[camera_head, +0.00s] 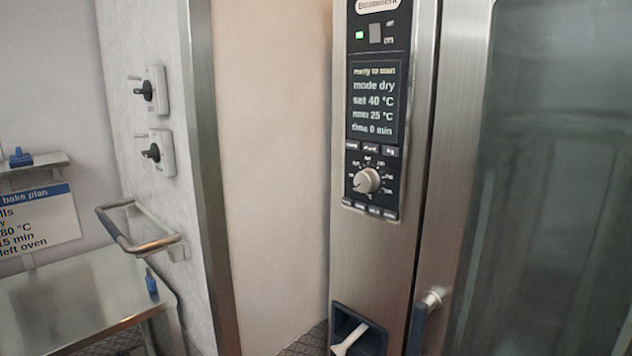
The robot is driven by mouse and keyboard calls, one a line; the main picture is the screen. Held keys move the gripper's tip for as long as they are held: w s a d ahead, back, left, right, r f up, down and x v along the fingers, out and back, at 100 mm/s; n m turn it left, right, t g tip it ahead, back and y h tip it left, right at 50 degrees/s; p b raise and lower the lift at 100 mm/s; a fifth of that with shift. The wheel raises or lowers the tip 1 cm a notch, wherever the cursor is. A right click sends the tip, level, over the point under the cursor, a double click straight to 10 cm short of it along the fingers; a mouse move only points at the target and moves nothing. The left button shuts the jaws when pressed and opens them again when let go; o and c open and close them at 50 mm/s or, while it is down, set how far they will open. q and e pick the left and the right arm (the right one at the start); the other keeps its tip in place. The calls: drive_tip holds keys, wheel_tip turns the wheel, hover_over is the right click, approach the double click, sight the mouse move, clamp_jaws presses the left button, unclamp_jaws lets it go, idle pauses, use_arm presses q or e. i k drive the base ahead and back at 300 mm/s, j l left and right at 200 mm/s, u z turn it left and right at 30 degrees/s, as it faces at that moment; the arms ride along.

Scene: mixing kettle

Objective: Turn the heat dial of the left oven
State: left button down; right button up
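An oven (395,255) with a steel front stands at the right of the head view. Its round silver heat dial (367,180) sits on a dark control panel, with tick marks around it. Above the dial, a display (375,104) reads "ready to start", mode dry, set 40 °C, now 25 °C, time 0 min. A green light (359,35) is lit near the top of the panel. Neither of my grippers is in view, and nothing covers the dial.
The oven's glass door (550,190) has a blue handle (417,325). A recess (355,333) with a white lever is below the panel. At left are two wall switches, a rail (130,240), a bake plan sign (35,220) and a steel table (75,300).

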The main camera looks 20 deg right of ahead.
sight(369, 180)
drive_tip(key=i+j+z, duration=0.1)
drive_tip(key=z, duration=0.3)
drive_tip(key=j+z, duration=0.35)
drive_tip(key=i+l, duration=0.05)
